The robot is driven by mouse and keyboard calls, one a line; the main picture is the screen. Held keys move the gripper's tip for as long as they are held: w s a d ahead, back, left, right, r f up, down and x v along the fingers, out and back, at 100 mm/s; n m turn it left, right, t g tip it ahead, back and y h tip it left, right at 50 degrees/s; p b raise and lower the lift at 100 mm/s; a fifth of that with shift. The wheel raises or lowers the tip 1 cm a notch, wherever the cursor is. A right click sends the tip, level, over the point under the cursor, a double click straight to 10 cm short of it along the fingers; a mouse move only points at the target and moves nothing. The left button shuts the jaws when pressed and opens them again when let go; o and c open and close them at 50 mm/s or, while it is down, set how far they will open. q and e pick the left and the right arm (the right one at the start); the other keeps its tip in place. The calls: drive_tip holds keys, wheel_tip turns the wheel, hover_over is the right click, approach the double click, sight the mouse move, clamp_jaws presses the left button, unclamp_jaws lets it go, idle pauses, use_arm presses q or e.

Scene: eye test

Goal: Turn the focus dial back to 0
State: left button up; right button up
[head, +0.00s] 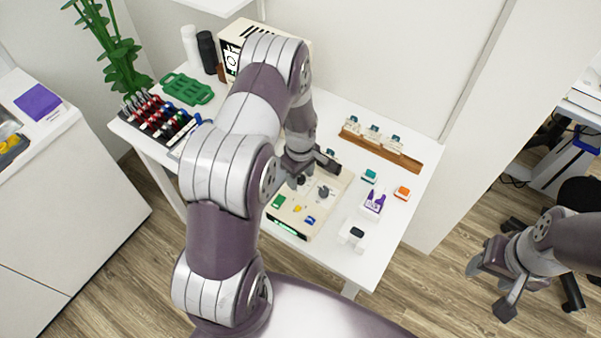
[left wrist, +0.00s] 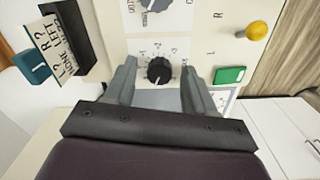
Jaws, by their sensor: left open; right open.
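The cream control panel (head: 297,219) lies on the white table. In the left wrist view, a small black dial (left wrist: 158,70) with a printed number scale sits on this panel (left wrist: 205,45). A larger grey dial (left wrist: 155,4) is cut off by the top edge. The word naming each dial and the exact pointer setting are too small to read. My left gripper (left wrist: 160,72) is open, its fingers on either side of the black dial; contact cannot be told. My right gripper (head: 490,288) is open and empty, over the floor.
The panel also carries a green button (left wrist: 230,75), a yellow knob (left wrist: 257,30) and a blue control (head: 310,220). A dark block with a lettered card (left wrist: 48,38) is at the left.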

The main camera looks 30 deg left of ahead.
use_arm(q)
drive_tip(key=shift+d, duration=0.1)
drive_tip(key=shift+c, duration=0.4)
clamp_jaws()
drive_tip(key=m, duration=0.6)
drive_tip(key=shift+m, duration=0.3)
drive_tip(key=m, duration=0.6)
drive_tip(key=shift+w+b, duration=0.1)
drive_tip(key=shift+b, duration=0.25)
drive_tip(key=shift+r+m, duration=0.1)
drive_tip(key=shift+m, duration=0.2)
drive_tip(key=shift+o, duration=0.4)
unclamp_jaws()
